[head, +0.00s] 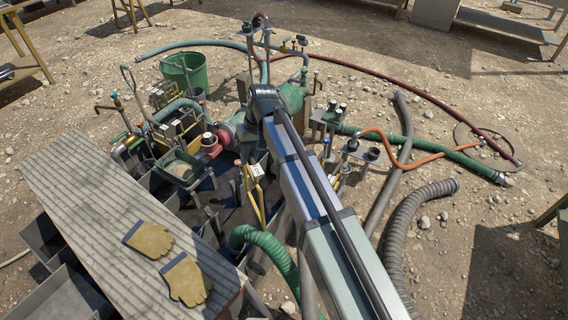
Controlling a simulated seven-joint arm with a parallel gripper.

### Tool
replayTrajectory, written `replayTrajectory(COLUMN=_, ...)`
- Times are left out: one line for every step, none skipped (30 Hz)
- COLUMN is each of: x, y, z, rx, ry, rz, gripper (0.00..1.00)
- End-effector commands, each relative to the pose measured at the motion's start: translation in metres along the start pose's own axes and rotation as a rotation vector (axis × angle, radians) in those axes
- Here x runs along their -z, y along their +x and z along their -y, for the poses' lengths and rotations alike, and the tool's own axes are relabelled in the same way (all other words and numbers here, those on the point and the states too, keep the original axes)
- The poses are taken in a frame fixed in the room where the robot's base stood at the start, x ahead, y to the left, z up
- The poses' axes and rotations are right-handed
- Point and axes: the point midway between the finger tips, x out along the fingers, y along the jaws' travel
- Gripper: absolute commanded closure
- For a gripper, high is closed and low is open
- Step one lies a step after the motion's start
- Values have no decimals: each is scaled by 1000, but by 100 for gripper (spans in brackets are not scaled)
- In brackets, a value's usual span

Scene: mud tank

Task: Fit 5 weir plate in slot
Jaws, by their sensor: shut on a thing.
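My arm reaches from the lower right up to a dark joint over the middle of the tank area. My gripper does not show; it is hidden behind or below my arm, so I cannot see what is in it. The mud tank (230,195) is a dark, open space left of my arm, crowded with fittings. I cannot make out a weir plate or its slot at this size. Yellow bars with a white tag (257,170) stand upright beside my arm, over the tank.
A grey plank walkway (90,215) with two yellow gloves (150,240) (187,281) lies at the left. A green bucket (185,70), pumps, a green hose (268,246), a grey ribbed hose (405,235) and an orange hose (402,155) crowd around. Open gravel lies right.

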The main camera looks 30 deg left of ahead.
Motion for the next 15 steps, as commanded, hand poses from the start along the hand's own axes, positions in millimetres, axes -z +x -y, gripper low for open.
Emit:
replayTrajectory(x=18, y=0, z=19, rx=0, ry=-17, rz=3, gripper=100)
replayTrajectory(x=26, y=0, z=28, rx=0, ry=-22, rz=4, gripper=100)
replayTrajectory(x=35, y=0, z=41, rx=0, ry=-27, rz=5, gripper=100)
replayTrajectory(x=42, y=0, z=50, rx=0, ry=-28, rz=5, gripper=100)
replayTrajectory(x=49, y=0, z=60, rx=0, ry=-29, rz=6, gripper=100)
replayTrajectory(x=58, y=0, z=70, rx=0, ry=-25, rz=5, gripper=100)
replayTrajectory(x=65, y=0, z=78, rx=0, ry=-23, rz=4, gripper=100)
replayTrajectory(x=73, y=0, z=86, rx=0, ry=-16, rz=3, gripper=100)
replayTrajectory(x=83, y=-1, z=95, rx=0, ry=-5, rz=-1, gripper=100)
replayTrajectory(x=91, y=-2, z=101, rx=0, ry=8, rz=-4, gripper=100)
replayTrajectory(x=99, y=-3, z=106, rx=0, ry=22, rz=-9, gripper=100)
replayTrajectory(x=112, y=-5, z=112, rx=0, ry=48, rz=-16, gripper=100)
replayTrajectory(x=122, y=-8, z=113, rx=0, ry=75, rz=-23, gripper=100)
replayTrajectory(x=132, y=-11, z=112, rx=0, ry=106, rz=-31, gripper=100)
replayTrajectory(x=146, y=-14, z=112, rx=0, ry=151, rz=-43, gripper=100)
